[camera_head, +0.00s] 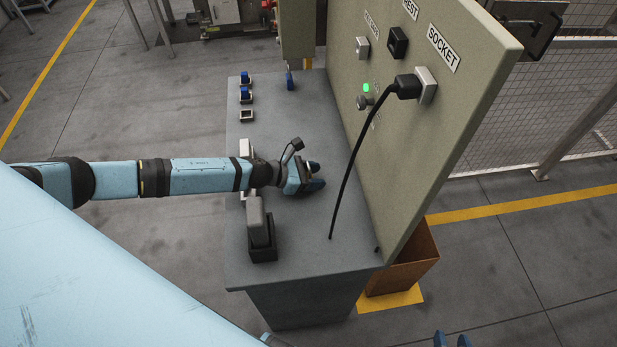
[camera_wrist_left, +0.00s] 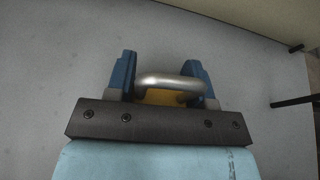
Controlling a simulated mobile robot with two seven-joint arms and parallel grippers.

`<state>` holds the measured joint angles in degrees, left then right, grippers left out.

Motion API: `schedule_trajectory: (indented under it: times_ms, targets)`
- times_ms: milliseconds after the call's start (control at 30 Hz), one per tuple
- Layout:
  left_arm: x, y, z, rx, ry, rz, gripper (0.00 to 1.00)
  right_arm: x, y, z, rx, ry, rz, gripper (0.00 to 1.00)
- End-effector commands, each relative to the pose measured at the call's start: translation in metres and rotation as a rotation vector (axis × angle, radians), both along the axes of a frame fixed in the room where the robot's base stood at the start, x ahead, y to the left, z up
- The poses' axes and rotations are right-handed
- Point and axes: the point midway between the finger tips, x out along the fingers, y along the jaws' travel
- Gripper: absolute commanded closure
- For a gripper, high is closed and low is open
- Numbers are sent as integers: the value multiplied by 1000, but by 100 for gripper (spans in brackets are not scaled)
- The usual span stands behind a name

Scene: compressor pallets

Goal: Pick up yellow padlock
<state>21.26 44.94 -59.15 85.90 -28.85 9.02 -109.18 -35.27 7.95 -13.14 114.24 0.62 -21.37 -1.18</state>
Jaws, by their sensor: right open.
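The yellow padlock (camera_wrist_left: 160,98) shows in the left wrist view, its silver shackle (camera_wrist_left: 172,82) arching over its mostly hidden yellow body. My left gripper (camera_head: 315,177) is low over the grey worktop in the head view, its blue fingertips pointing toward the panel. In the left wrist view its two fingers (camera_wrist_left: 162,75) stand apart, one on each side of the padlock. I cannot tell whether they press on it. In the head view the gripper hides the padlock. My right gripper (camera_head: 452,341) shows only its blue fingertips at the bottom edge, open and apart from the worktop.
The grey worktop (camera_head: 310,235) has a tall panel (camera_head: 440,130) on its right, with a black plug (camera_head: 407,86) and hanging cable. Small blue-topped items (camera_head: 245,92) stand at the back left. A grey block in a black holder (camera_head: 263,250) stands near the front.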

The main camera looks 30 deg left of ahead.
Motion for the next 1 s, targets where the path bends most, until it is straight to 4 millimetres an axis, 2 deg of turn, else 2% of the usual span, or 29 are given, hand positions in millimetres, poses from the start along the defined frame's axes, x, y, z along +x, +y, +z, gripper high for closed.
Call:
schedule_trajectory:
  times_ms: [33, 100, 367, 567, 667, 767, 900, 1000]
  targets:
    - [0, 0, 0, 0, 0, 0, 65, 0, 1, 0, 0, 1, 1, 57]
    - [0, 0, 0, 0, 0, 0, 77, -1, 1, 0, 1, 1, 2, 57]
    - [0, 0, 1, 0, 0, 0, 77, -1, 2, 0, 2, 4, 2, 57]
    - [1, 0, 14, 0, -3, -2, 77, -1, 2, 0, 1, 5, 2, 57]
    - [1, 1, 31, 2, -5, -2, 77, -2, 2, 0, 1, 6, 2, 57]
    - [2, 1, 58, 3, -7, -3, 77, -2, 1, 3, 0, 6, 1, 57]
    - [2, 1, 104, 3, -8, -2, 77, -1, -1, 10, -2, 4, -3, 57]
    - [2, 1, 132, 2, -7, -2, 77, -1, -2, 16, -4, 1, -5, 57]
